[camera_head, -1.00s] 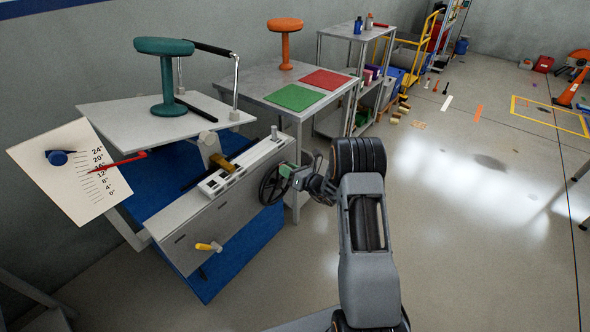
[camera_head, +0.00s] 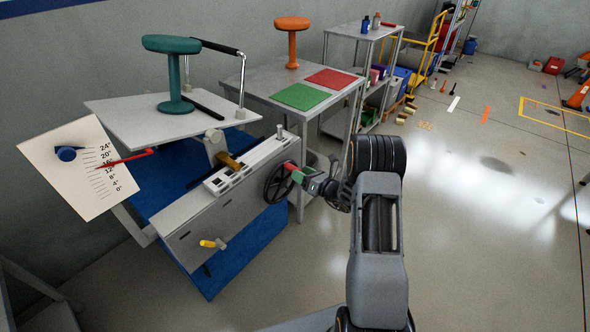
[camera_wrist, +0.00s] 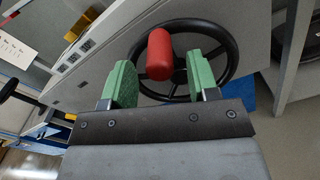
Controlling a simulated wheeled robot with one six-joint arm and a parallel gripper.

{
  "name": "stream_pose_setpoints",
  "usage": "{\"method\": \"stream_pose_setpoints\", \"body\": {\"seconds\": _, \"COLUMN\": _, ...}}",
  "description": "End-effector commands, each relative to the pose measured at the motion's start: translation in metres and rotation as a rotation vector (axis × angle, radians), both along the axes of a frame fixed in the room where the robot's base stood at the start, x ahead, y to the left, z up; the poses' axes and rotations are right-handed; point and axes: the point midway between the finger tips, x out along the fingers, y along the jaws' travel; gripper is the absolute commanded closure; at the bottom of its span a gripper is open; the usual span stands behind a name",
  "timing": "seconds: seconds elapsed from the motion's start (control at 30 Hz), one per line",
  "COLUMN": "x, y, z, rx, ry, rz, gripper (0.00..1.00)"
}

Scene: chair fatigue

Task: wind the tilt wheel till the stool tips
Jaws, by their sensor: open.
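The teal stool (camera_head: 170,70) stands upright on the white tilt platform (camera_head: 130,116), which slopes slightly. The black tilt wheel (camera_head: 277,184) is on the end of the grey machine body. Its red handle knob (camera_wrist: 159,54) shows in the wrist view, lying between my open green fingers, with a gap on both sides. My gripper (camera_head: 297,175) is at the wheel, beside the knob (camera_head: 290,166). In the wrist view my gripper (camera_wrist: 160,80) faces the wheel rim (camera_wrist: 230,62). The angle board (camera_head: 82,168) has a red pointer (camera_head: 125,159) near 16°.
A black and chrome bar (camera_head: 240,80) stands at the platform's far edge. A yellow-handled crank (camera_head: 212,243) is on the machine's front. A table (camera_head: 262,77) behind holds an orange stool (camera_head: 292,40) and green and red mats.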

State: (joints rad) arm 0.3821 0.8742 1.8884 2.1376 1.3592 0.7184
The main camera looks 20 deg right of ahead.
Motion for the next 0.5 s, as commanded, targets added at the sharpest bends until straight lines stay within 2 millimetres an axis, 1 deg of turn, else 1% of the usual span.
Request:
{"method": "stream_pose_setpoints", "body": {"seconds": 0.03, "x": -0.01, "y": -0.007, "z": 0.001, "rx": 0.0, "ry": 0.001, "rz": -0.004, "gripper": 0.46}}
{"method": "stream_pose_setpoints", "body": {"seconds": 0.2, "x": -0.038, "y": -0.026, "z": 0.001, "rx": 0.0, "ry": 0.001, "rz": -0.004, "gripper": 0.46}}
{"method": "stream_pose_setpoints", "body": {"seconds": 0.3, "x": -0.052, "y": -0.036, "z": 0.001, "rx": 0.002, "ry": 0.001, "rz": -0.003, "gripper": 0.46}}
{"method": "stream_pose_setpoints", "body": {"seconds": 0.5, "x": -0.071, "y": -0.047, "z": 0.001, "rx": 0.001, "ry": -0.001, "rz": 0.0, "gripper": 0.46}}
